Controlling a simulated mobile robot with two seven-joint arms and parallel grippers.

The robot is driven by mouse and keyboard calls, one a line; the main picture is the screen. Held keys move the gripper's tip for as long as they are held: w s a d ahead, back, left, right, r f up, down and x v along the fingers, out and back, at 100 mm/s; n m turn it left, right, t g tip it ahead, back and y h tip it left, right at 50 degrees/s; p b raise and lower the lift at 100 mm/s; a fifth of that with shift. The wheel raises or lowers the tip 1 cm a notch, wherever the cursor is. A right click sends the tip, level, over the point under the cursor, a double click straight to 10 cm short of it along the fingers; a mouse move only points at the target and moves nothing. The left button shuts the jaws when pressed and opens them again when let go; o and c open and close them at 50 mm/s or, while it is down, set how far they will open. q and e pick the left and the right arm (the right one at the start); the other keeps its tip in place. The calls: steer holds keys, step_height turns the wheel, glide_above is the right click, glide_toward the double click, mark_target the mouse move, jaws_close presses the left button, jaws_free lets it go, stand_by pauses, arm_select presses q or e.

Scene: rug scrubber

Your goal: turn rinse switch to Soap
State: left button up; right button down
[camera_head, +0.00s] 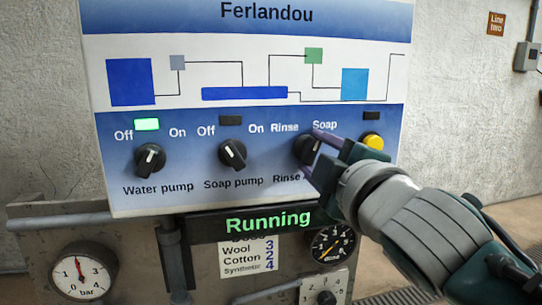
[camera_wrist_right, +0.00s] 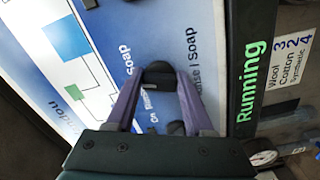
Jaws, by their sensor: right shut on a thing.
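The rinse switch is a black round knob (camera_head: 305,149) on the blue lower part of the control panel, with Rinse printed at its upper left and Soap at its upper right. My right gripper (camera_head: 316,153) comes in from the right and is shut on the knob, with one purple finger on either side. In the right wrist view the knob (camera_wrist_right: 159,73) sits between the fingertips (camera_wrist_right: 160,82). The fingers hide part of the knob and its lower label, and I cannot tell for sure which word it points to. My left gripper is not in view.
The water pump knob (camera_head: 150,159) and soap pump knob (camera_head: 232,154) are to the left. A green lamp (camera_head: 147,124) is lit above the water pump. A yellow button (camera_head: 372,141) is close beside my right gripper. A display (camera_head: 268,222) below reads Running.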

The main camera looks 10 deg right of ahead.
steer(key=shift+m, duration=0.8)
steer(key=shift+c, duration=1.4)
jaws_free()
steer(key=shift+s, duration=0.25)
steer(key=s+b, duration=0.3)
steer(key=s, duration=0.6)
steer(key=shift+s+d, duration=0.15)
steer(key=shift+s, duration=0.1)
